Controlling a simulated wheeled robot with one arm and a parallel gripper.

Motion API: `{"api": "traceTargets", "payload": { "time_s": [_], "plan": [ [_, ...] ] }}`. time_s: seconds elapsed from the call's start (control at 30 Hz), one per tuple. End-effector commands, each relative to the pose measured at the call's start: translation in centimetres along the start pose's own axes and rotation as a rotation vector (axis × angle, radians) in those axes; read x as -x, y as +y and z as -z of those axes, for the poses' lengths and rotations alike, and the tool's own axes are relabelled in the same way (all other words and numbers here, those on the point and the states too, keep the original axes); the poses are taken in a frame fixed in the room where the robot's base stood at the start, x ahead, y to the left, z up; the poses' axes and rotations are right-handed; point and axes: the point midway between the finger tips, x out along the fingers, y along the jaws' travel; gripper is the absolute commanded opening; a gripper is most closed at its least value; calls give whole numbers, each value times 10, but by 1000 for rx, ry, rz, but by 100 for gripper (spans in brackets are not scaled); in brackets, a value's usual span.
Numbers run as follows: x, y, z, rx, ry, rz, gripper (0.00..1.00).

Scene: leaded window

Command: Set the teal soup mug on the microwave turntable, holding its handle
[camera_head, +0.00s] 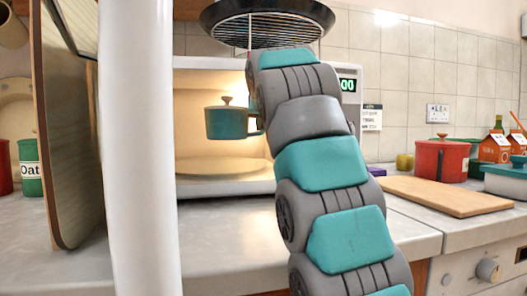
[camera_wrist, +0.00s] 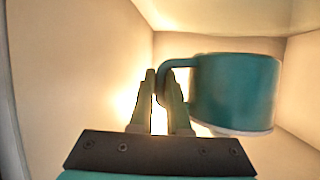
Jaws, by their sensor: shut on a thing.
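My gripper is shut on the handle.
A wooden board (camera_head: 66,150) stands at left. A cutting board (camera_head: 445,195) and a red pot (camera_head: 428,160) are on the right counter. The turntable's visible surface is bare.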

Motion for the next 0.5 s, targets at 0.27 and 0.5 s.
{"api": "traceTargets", "payload": {
  "time_s": [0.27,0.5],
  "plan": [
    [-3,1,-13,-1,1,0,0],
    [-9,1,-24,0,-2,0,0]
  ]
}}
